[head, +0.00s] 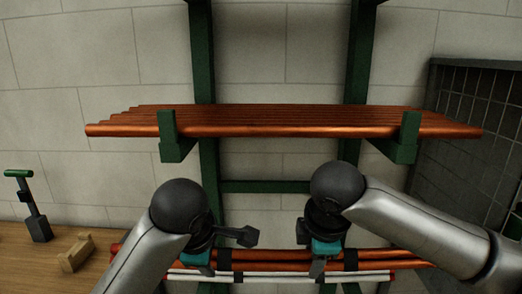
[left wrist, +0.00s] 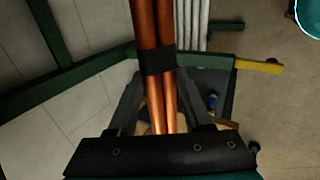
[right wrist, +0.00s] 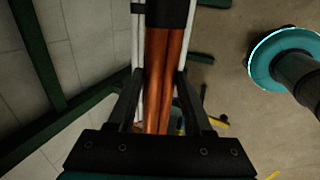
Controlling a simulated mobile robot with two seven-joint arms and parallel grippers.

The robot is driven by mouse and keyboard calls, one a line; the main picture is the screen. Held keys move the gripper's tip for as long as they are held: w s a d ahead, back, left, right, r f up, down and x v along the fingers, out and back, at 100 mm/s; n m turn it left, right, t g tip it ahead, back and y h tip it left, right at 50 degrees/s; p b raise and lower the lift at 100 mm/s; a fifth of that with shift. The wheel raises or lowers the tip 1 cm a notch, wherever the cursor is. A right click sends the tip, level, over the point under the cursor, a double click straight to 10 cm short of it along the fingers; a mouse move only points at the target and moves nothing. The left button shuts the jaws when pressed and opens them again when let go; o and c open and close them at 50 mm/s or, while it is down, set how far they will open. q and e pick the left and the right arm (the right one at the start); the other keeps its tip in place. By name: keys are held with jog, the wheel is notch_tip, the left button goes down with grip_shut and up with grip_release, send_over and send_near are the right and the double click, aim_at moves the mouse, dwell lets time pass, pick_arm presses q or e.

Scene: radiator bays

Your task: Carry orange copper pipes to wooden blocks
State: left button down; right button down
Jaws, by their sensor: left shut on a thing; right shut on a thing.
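A bundle of orange copper pipes (head: 275,255) runs level across the bottom of the head view, with black bands around it. It also shows in the left wrist view (left wrist: 155,100) and right wrist view (right wrist: 160,70). My left gripper (head: 208,260) is shut on the bundle towards its left part. My right gripper (head: 320,260) is shut on the same bundle further right. In both wrist views the pipes pass between the fingers. A wooden block (head: 76,252) with a notched shape sits on the wooden bench (head: 40,262) at the left. My arms hide parts of the bundle.
More copper pipes (head: 270,130) lie on green brackets (head: 168,150) of a green rack above. White pipes (head: 275,276) run beside the held bundle. A green-handled tool (head: 35,215) stands on the bench. A dark grid panel (head: 480,130) stands at the right.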

pick_arm(q)
jog(key=shift+w+r, duration=0.15)
jog(key=shift+r, duration=0.15)
pick_arm(e)
jog(key=shift+w+r, duration=0.15)
jog(key=shift+r, duration=0.1)
